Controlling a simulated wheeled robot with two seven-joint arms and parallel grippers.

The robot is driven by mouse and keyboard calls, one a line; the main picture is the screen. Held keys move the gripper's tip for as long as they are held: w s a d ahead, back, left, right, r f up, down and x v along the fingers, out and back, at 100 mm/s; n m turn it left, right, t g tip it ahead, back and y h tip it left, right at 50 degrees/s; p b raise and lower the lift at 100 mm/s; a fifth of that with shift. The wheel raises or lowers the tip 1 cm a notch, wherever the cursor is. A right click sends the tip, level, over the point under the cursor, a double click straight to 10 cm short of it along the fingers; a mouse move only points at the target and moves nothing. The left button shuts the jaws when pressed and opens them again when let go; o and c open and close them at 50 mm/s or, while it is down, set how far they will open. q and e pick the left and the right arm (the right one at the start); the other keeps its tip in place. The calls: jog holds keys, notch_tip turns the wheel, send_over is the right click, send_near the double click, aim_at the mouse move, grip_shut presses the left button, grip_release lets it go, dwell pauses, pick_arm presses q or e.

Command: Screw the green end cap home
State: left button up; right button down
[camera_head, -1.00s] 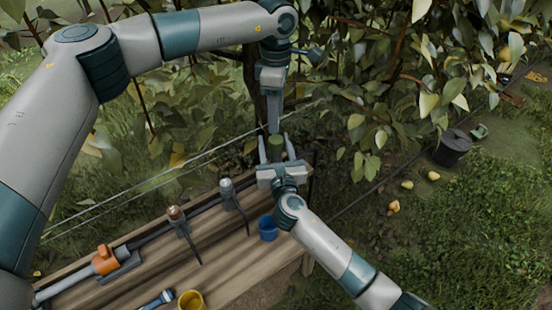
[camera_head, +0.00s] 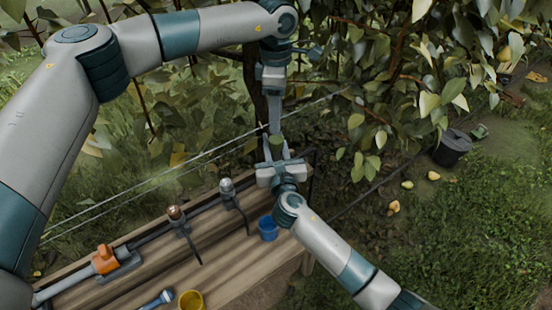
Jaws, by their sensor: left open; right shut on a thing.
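The green end cap (camera_head: 276,141) is at the far end of the wooden bench, small and partly hidden by gripper fingers. My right gripper (camera_head: 276,157) comes from the lower right and is shut on the cap, one finger on each side. My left gripper (camera_head: 275,125) points down from above, its tips just over the cap. It is open, though its fingers look nearly in line from here. Whether its tips touch the cap cannot be told. A dark pipe (camera_head: 206,206) runs along the bench; its far end near the cap is hidden.
The bench (camera_head: 235,275) carries an orange fitting (camera_head: 105,260), two upright clamps (camera_head: 177,215) (camera_head: 228,188), a blue cup (camera_head: 267,228), a yellow cup (camera_head: 191,300) and a blue-handled tool (camera_head: 157,301). Wires and leafy branches lie behind. A dark bucket (camera_head: 452,148) stands on the grass at right.

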pick_arm(q)
jog(key=n, duration=0.8)
jog(key=shift+n, duration=0.3)
jog(key=n, duration=0.8)
jog(key=shift+n, duration=0.4)
jog(key=n, duration=0.4)
jog(key=shift+n, duration=0.3)
jog(key=n, duration=0.8)
jog(key=shift+n, duration=0.4)
jog(key=n, duration=0.4)
jog(key=shift+f, duration=0.15)
